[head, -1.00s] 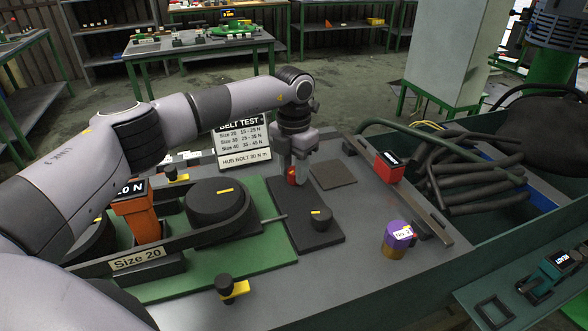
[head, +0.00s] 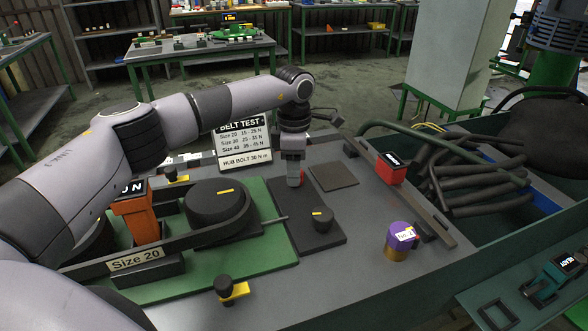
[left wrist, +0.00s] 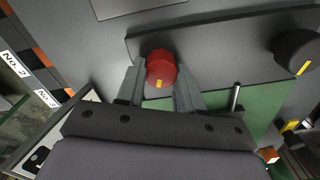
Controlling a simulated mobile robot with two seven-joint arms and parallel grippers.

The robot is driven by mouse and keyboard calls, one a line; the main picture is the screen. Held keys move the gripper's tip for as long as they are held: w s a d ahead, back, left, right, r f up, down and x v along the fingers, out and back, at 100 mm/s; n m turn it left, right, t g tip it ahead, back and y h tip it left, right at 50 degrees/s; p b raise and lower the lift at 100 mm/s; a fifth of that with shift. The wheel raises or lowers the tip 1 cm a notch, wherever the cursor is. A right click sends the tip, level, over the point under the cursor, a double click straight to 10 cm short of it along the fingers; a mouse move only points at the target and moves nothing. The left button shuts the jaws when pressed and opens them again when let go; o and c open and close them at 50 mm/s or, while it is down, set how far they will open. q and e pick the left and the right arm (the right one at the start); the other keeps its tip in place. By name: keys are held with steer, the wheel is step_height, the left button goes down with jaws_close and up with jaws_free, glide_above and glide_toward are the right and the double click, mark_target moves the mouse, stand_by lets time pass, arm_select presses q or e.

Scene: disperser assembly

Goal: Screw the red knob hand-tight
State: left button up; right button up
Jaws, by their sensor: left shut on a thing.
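The red knob (left wrist: 161,69) sits at one end of the dark plate (head: 308,228), and in the head view (head: 301,179) only a small part of it shows past my gripper. My left gripper (head: 294,178) comes down over the knob. In the left wrist view its two fingers (left wrist: 160,88) stand on either side of the knob, shut on it. A small yellow mark shows on the knob's side. My right gripper is in neither view.
A black knob (head: 320,219) stands at the plate's near end. A green belt rig with a dark pulley (head: 215,203) and an orange gauge (head: 139,215) lies left. A purple-topped cylinder (head: 400,237) and red box (head: 391,168) stand right. A "BELT TEST" sign (head: 243,143) stands behind.

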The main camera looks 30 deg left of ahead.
arm_select(q)
steer(key=shift+w+r+m, duration=0.1)
steer(key=shift+r+m, duration=0.05)
steer(key=shift+m, duration=0.65)
steer(key=o, duration=1)
steer(key=shift+o, duration=0.2)
steer(key=shift+r+b, duration=0.6)
steer(key=shift+r, duration=2.95)
steer(key=shift+f, duration=0.1)
